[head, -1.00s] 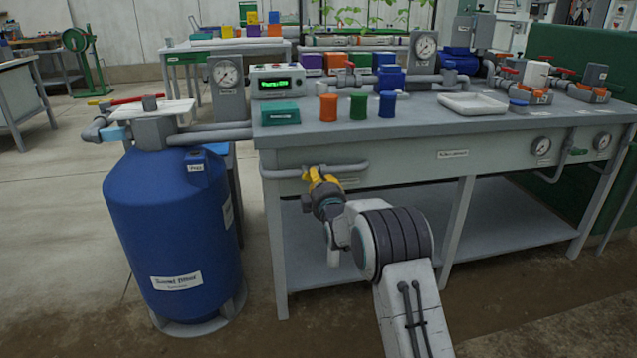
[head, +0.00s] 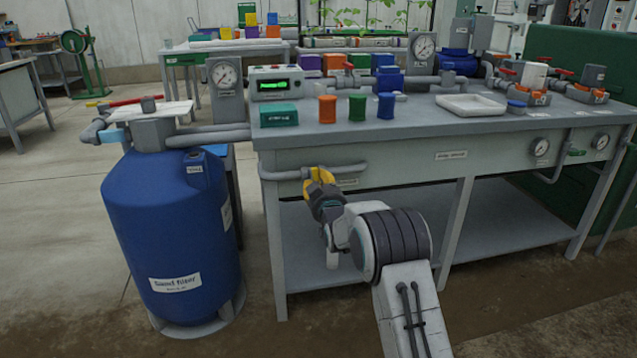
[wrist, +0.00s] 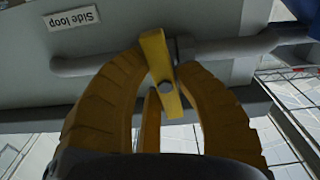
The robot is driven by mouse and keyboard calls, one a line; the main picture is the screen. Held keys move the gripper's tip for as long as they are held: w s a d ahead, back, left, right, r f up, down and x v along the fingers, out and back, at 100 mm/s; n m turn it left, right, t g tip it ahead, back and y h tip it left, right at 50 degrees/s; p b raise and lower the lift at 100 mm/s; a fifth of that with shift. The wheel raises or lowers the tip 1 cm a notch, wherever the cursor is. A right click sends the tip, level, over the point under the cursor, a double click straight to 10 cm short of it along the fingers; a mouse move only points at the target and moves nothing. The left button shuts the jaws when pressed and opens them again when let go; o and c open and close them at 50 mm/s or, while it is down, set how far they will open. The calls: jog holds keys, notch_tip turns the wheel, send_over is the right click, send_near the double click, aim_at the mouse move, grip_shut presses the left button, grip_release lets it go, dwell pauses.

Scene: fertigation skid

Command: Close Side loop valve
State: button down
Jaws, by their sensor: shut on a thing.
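The side loop valve's yellow lever (wrist: 158,62) shows in the wrist view, on a grey pipe (wrist: 235,47) that runs along the bench front. The lever lies crosswise to the pipe, a little tilted. The "Side loop" label (wrist: 73,18) appears upside down beside it. My gripper (wrist: 165,78) has its orange-yellow fingers closed around the lever, one on each side. In the head view my gripper (head: 319,180) is at the pipe (head: 345,168) under the bench's left front edge. There the fingers mostly hide the lever.
A blue sand filter tank (head: 168,235) stands left of the bench. The grey bench (head: 400,130) carries coloured canisters, a green-lit display box (head: 277,84) and a white tray (head: 470,105). Bench legs and a lower shelf (head: 500,220) lie behind and right of my arm.

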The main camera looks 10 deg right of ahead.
jog(key=shift+r+m, duration=0.15)
jog(key=shift+m, duration=0.55)
jog(key=c, duration=0.9)
grip_release()
jog(key=shift+f, duration=0.2)
jog(key=shift+c, duration=0.2)
jog(key=s, duration=1.2)
jog(key=shift+a, duration=0.1)
jog(key=shift+r, duration=0.1)
